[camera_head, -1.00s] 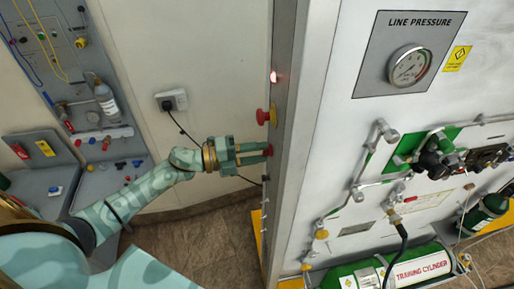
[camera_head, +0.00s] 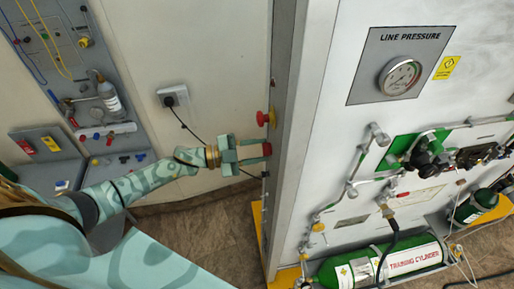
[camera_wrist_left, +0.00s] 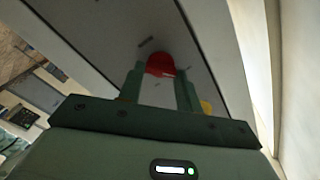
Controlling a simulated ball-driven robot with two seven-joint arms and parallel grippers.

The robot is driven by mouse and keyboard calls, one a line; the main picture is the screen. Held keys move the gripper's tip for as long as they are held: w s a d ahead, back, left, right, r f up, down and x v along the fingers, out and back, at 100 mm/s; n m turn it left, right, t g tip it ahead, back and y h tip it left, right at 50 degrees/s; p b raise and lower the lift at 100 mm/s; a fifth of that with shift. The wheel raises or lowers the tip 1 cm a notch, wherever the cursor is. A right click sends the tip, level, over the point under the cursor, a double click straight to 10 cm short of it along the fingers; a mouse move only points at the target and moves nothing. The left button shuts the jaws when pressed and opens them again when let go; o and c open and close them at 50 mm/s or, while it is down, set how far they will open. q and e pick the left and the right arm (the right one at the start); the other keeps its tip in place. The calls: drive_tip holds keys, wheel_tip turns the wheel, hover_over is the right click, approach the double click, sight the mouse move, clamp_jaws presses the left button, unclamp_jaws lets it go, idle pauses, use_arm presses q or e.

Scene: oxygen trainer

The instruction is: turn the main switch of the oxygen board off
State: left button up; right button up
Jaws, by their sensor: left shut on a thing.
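The main switch, a red knob (camera_head: 267,149), sits on the narrow side face of the oxygen board (camera_head: 335,120). My left gripper (camera_head: 259,151) comes at it from the left, its two green fingers on either side of the knob and shut on it. In the left wrist view the red knob (camera_wrist_left: 160,65) shows between the tips of my left gripper (camera_wrist_left: 160,80). The fingers hide part of the knob, and I cannot read its marking. My right gripper is not in view.
A second red knob on a yellow base (camera_head: 265,118) sits just above the gripper on the same face. A small dark lamp (camera_head: 273,83) is higher up. A wall socket with a plug (camera_head: 174,97) and hanging black cable is behind the arm.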

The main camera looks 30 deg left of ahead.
use_arm(q)
drive_tip(key=shift+f+n, duration=0.1)
drive_tip(key=shift+n, duration=0.2)
drive_tip(key=o, duration=1)
drive_tip(key=b+v, duration=0.4)
drive_tip(key=v, duration=1.2)
drive_tip(key=shift+s+a, duration=0.1)
drive_tip(key=shift+a, duration=0.05)
